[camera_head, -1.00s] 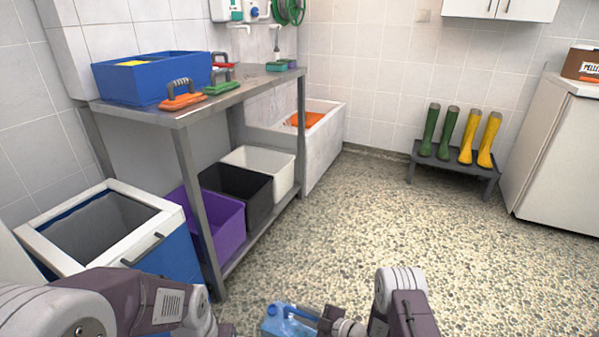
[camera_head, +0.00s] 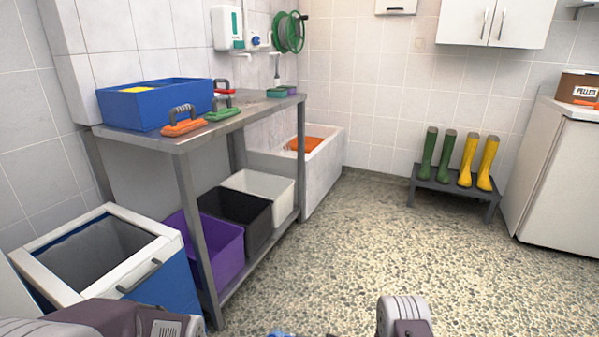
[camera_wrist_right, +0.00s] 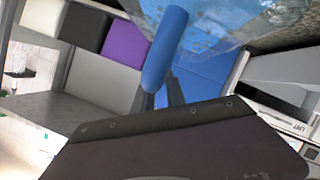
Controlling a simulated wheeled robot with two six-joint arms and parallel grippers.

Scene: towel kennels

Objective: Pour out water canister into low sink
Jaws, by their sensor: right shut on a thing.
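The water canister shows as a blue sliver (camera_head: 282,334) at the bottom edge of the head view. In the right wrist view its blue handle (camera_wrist_right: 165,50) and clear bluish body (camera_wrist_right: 215,28) are close up. My right gripper (camera_wrist_right: 162,92) is shut on the handle; one dark finger shows beside it and the other is mostly hidden. The low sink (camera_head: 325,168) is the pale trough by the back wall, beyond the steel table, with an orange thing (camera_head: 308,144) in it. The canister is well apart from it. My left gripper is out of view.
A steel table (camera_head: 180,143) stands at left with a blue box (camera_head: 155,108) on it and bins, one purple (camera_head: 226,255), on its shelf. A white-rimmed blue chest (camera_head: 160,280) stands nearer. Boots on a rack (camera_head: 452,187) stand at the back. The speckled floor (camera_head: 370,260) is clear.

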